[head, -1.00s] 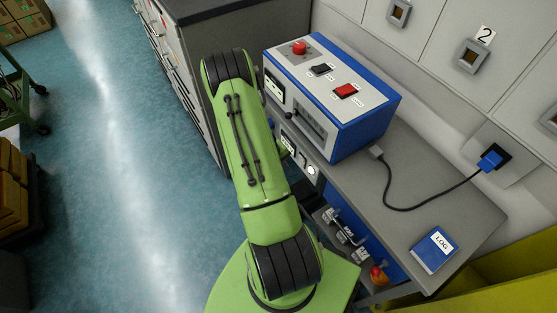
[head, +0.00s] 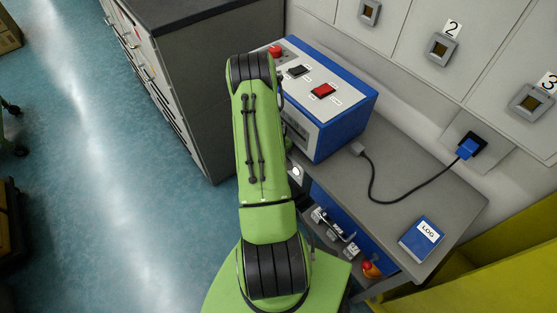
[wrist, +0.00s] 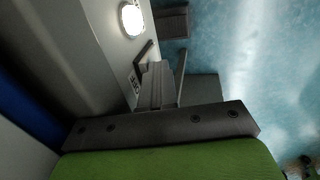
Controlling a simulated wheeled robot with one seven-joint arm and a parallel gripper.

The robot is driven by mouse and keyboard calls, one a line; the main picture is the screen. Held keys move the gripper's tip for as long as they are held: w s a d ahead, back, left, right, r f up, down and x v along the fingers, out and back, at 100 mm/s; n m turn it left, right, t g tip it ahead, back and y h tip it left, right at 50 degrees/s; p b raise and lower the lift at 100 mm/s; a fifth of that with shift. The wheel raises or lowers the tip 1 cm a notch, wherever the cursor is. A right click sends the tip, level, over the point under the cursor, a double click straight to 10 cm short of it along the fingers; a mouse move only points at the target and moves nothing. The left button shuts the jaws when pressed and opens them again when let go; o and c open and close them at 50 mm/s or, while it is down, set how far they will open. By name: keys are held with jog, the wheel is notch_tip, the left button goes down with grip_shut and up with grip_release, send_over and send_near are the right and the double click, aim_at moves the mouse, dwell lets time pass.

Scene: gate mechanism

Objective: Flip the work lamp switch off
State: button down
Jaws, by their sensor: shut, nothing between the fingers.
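In the wrist view my gripper (wrist: 160,75) is shut and empty, its fingers beside a grey panel (wrist: 92,50). A lit white round lamp (wrist: 131,18) is on this panel, beyond the fingertips. A small label (wrist: 134,82) and a thin dark bent piece sit beside the fingers; I cannot tell whether that piece is the work lamp switch or whether the fingers touch it. In the head view my arm hides the gripper. A white round light (head: 296,171) shows on the bench front there, and below it are several small levers (head: 333,224) with labels.
A blue and grey control box (head: 345,125) with a red button, a black switch and a red switch stands on the grey bench (head: 375,205). A cable runs to a wall socket (head: 468,147). A blue log book (head: 421,236) lies on the bench.

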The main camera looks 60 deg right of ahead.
jog(key=shift+s+d, duration=0.1)
jog(key=shift+r, duration=0.1)
jog(key=shift+d+r+p, duration=0.1)
jog(key=shift+r+p, duration=0.2)
jog(key=shift+r, duration=0.4)
